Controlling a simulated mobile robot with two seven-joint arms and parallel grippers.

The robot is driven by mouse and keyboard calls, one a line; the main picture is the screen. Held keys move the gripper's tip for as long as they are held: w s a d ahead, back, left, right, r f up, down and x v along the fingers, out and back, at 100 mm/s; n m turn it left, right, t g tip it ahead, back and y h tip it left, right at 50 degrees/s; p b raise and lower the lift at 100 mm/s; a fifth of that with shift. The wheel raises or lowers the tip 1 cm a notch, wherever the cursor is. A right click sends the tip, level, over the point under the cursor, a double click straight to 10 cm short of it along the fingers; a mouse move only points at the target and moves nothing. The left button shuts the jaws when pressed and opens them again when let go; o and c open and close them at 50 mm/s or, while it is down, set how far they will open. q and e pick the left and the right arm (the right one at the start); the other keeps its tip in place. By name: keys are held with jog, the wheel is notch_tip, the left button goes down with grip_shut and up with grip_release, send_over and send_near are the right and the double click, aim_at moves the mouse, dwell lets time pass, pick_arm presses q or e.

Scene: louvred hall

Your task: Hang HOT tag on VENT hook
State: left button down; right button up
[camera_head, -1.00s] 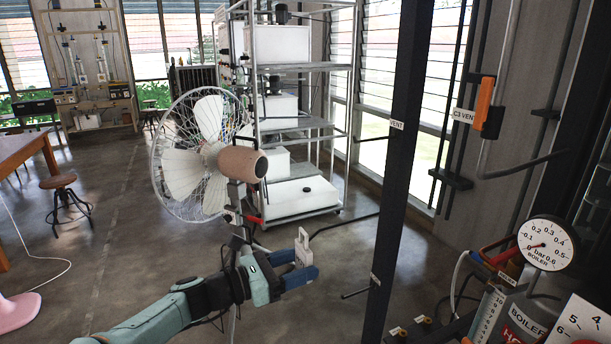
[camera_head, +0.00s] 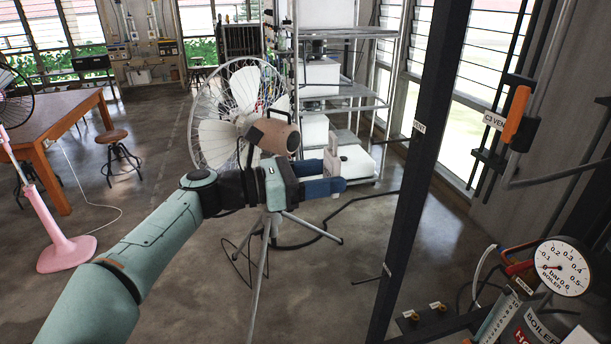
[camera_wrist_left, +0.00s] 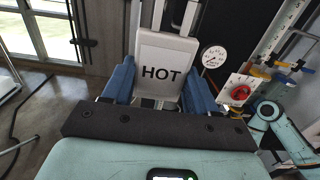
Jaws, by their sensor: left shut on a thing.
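The HOT tag is a white plate with black lettering (camera_wrist_left: 165,52), upright between the blue fingers of my left gripper (camera_wrist_left: 162,90) in the wrist view. In the head view my left gripper (camera_head: 332,178) is shut on the tag (camera_head: 356,162), seen nearly edge-on, in mid-air left of the black post. A small VENT label (camera_head: 419,127) is on that post. A dark rod sticks out to the left beside the label, above and right of the tag and apart from it; its tip is hard to make out. My right gripper does not show.
The black post (camera_head: 428,150) stands right of my gripper, with a lower rod and label. A wire-cage fan (camera_head: 225,125) and a metal rack (camera_head: 330,75) stand behind. A boiler gauge (camera_head: 562,267) is at the lower right. A C3 VENT lever (camera_head: 515,115) is farther right.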

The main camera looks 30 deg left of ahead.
aim_at(328, 175)
pick_arm(q)
jog(key=x, duration=0.2)
jog(key=shift+w+d+r, duration=0.1)
jog(key=shift+w+d, duration=0.1)
jog(key=shift+w, duration=0.1)
jog(key=shift+w+d+p, duration=0.35)
jog(key=shift+d+p, duration=0.05)
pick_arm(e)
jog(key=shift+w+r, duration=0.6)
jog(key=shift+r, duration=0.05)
pick_arm(q)
jog(key=shift+f, duration=0.2)
jog(key=shift+r, duration=0.15)
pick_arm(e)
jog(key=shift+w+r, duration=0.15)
pick_arm(q)
jog(key=p+x, duration=0.2)
jog(key=x, duration=0.5)
jog(key=shift+w+d, duration=0.25)
jog(key=shift+w, duration=0.05)
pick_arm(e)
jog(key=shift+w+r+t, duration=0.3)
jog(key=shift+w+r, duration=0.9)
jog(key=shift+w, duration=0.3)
pick_arm(q)
jog(key=shift+f, duration=0.2)
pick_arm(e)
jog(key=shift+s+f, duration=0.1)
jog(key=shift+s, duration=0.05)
